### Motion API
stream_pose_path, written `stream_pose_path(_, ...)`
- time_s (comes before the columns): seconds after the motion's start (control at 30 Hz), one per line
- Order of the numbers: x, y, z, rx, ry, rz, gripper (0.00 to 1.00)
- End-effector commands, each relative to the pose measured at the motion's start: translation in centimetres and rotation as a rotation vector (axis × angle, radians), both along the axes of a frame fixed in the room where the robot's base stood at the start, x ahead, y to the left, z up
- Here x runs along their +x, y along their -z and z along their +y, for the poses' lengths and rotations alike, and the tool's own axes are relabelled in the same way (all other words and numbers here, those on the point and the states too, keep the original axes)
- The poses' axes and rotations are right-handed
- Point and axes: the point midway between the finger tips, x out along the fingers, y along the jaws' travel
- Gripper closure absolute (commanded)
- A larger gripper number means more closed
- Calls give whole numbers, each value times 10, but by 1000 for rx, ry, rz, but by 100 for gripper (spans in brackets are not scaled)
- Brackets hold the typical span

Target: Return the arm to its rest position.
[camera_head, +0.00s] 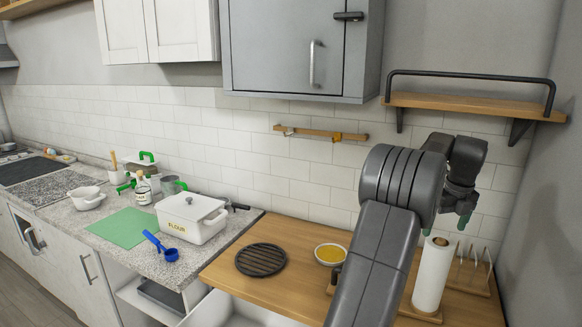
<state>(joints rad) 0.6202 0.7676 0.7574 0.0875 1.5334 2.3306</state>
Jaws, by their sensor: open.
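My arm (375,260) is dark grey and rises from the bottom of the picture at right of centre. It bends at a large ribbed joint and reaches right, in front of the tiled wall. My gripper (463,222) hangs at the arm's far end with its fingers pointing down, and green shows at the tips. It is open, and I see nothing held in it. It appears above and to the right of the white paper roll's top; the exact gap cannot be told.
The paper roll (433,274) stands on the wooden counter (222,273), beside a wooden rack (480,277). A yellow-filled bowl (330,254) and black trivet (261,260) lie left of the arm. A wall shelf (470,105) hangs above. A FLOUR box (190,219) stands on the stone counter.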

Motion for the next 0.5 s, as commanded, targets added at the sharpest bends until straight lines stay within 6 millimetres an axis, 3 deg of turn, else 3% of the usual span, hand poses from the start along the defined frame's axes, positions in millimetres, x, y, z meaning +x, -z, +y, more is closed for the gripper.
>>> stream_pose_path(0.27, 5, 58, 1, 2, 0, 4, 7)
stream_pose_path(0.3, 6, 44, 1, -3, -1, -4, 7)
stream_pose_path(0.5, 6, 5, 0, -3, -1, -5, 7)
